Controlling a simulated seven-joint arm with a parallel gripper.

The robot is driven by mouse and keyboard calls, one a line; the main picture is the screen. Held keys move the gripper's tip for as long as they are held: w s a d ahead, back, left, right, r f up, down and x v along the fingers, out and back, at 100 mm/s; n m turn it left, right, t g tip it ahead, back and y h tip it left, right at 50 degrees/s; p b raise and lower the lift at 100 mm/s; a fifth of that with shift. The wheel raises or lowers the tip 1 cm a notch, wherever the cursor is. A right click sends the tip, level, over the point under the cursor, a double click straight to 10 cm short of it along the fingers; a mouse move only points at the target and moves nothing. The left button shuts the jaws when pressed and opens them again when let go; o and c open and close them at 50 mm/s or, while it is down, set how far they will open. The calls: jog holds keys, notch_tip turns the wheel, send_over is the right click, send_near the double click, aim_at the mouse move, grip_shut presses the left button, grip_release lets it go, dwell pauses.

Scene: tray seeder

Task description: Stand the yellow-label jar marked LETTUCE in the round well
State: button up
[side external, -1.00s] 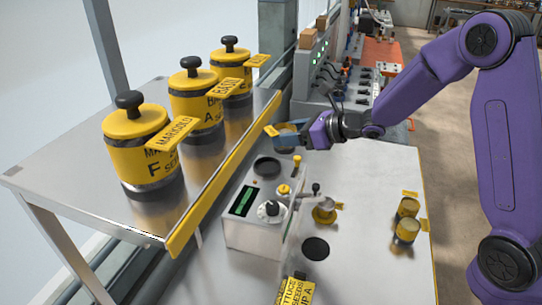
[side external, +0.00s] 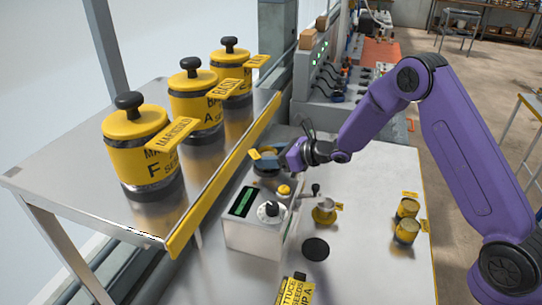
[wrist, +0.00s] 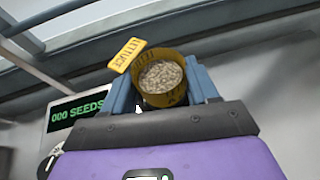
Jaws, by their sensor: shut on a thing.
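The LETTUCE jar is an open yellow cup full of pale seeds (wrist: 162,76), with a yellow LETTUCE tag (wrist: 127,54) on its rim. My gripper (wrist: 162,88) is shut on it, with a blue finger on either side. In the side view my gripper (side external: 272,160) holds the jar at the back end of the grey seeder box (side external: 252,236), where the round well is. The jar and fingers cover the well there. I cannot tell whether the jar is touching the well or just above it.
The seeder has a display (side external: 243,201) reading 000 SEEDS and a black knob (side external: 270,209). Large yellow jars (side external: 140,150) fill the left shelf.

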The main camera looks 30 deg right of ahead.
jog(key=shift+f, duration=0.1)
jog(key=o, duration=1.2)
